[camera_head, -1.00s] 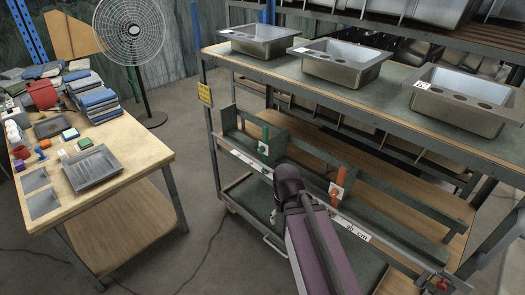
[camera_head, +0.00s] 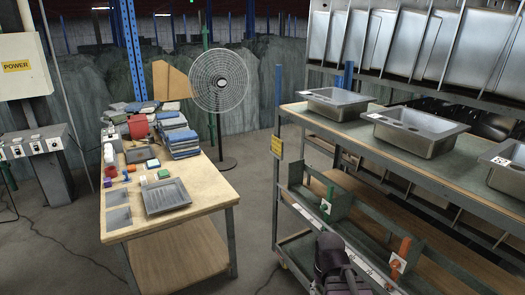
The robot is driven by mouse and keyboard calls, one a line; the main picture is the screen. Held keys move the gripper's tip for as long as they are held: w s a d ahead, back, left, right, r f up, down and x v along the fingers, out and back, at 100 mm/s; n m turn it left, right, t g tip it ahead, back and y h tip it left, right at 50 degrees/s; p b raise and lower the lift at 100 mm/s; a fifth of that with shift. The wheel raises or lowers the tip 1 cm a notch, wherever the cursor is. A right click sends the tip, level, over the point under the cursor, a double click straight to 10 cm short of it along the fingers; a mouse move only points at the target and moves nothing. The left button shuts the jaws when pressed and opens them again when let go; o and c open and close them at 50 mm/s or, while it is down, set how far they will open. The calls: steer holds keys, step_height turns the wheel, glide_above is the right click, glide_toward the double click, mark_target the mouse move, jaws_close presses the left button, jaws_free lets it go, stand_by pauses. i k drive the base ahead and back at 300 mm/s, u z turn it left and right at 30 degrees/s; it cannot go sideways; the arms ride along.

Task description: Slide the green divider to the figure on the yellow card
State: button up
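The green divider (camera_head: 327,203) stands upright on the left part of the rack's middle shelf, with a small white tag near its base. The yellow card (camera_head: 277,147) hangs on the rack's left post; its figure is too small to read. An orange divider (camera_head: 401,255) stands farther right on the same rail. A white scale strip (camera_head: 345,251) runs along the rail's front. A dark part of my arm shows at the bottom, in front of the rail, between the two dividers in the picture. My gripper's fingers do not show.
Several metal sinks (camera_head: 420,128) stand on the rack's top shelf. A wooden table (camera_head: 212,194) with a metal tray (camera_head: 167,196), stacked cloths and small items is at left. A fan (camera_head: 219,82) stands behind. Floor is free between table and rack.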

mark_target(339, 208)
steer(key=u, duration=0.25)
steer(key=k, duration=0.5)
steer(key=u, duration=0.9)
steer(key=k, duration=0.8)
steer(key=u, duration=0.55)
steer(key=i, duration=1.9)
steer(key=z, duration=0.8)
steer(key=i, duration=0.65)
steer(key=z, duration=0.85)
steer(key=i, duration=0.5)
steer(key=z, duration=0.2)
